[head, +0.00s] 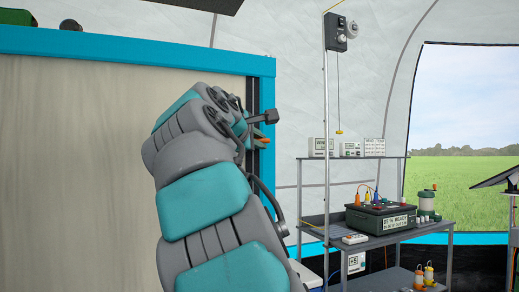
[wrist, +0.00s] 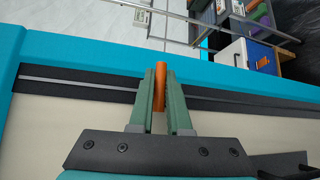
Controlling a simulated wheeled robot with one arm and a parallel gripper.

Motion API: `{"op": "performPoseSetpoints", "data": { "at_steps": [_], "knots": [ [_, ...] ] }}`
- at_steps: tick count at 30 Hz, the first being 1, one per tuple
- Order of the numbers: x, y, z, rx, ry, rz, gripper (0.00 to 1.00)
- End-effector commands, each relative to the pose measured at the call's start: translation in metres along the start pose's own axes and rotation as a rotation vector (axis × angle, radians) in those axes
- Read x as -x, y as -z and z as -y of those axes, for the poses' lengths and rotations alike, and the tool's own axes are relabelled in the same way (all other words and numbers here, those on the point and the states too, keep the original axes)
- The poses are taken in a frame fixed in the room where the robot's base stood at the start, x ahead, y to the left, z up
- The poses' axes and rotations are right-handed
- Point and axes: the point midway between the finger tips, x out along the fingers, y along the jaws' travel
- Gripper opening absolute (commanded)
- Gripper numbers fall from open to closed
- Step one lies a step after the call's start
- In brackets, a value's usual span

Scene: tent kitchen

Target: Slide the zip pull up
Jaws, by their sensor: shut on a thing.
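The orange zip pull (wrist: 159,82) stands between the two green fingers of my gripper (wrist: 161,90) in the wrist view. The fingers are shut on it. The zip track (wrist: 85,87) is a dark strip with a pale line, running along the blue frame on both sides of the fingers. In the head view my gripper (head: 258,134) is at the dark zip track (head: 253,95) on the panel's right edge, below the upper blue corner. My arm hides much of the track there, and only a little orange shows by the fingers.
The blue frame (head: 130,52) borders a pale panel (head: 70,150). Right of it stand a thin pole (head: 326,180) and a grey shelf cart (head: 400,240) carrying a dark battery box (head: 380,219). Open air lies between frame and pole.

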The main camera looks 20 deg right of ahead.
Motion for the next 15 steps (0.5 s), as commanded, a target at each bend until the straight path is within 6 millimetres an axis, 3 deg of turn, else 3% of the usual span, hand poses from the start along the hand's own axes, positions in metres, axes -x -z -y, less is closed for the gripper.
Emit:
{"op": "performPoseSetpoints", "data": {
  "at_steps": [15],
  "knots": [
    [0.0008, 0.0011, -0.0064, 0.001, -0.004, -0.004, 0.0]
  ]
}}
